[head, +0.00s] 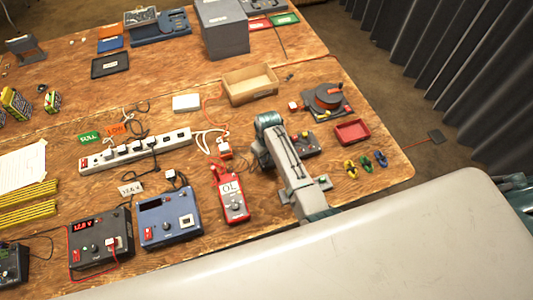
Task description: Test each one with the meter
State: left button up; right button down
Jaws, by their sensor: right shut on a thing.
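The red meter (232,200) lies on the wooden bench, its display reading "OL", with red leads at its top. A black power unit (100,238) shows red digits that look like 12.8, and a blue unit (168,215) with a dark screen stands beside it. My left gripper is not in view.
A grey box (222,30) stands at the back. Yellow strips (28,203) lie left. Loose cables cross the middle.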

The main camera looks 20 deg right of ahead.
dwell(0.3)
jog(key=c, duration=1)
grip_release()
jog(key=shift+r, duration=3.7)
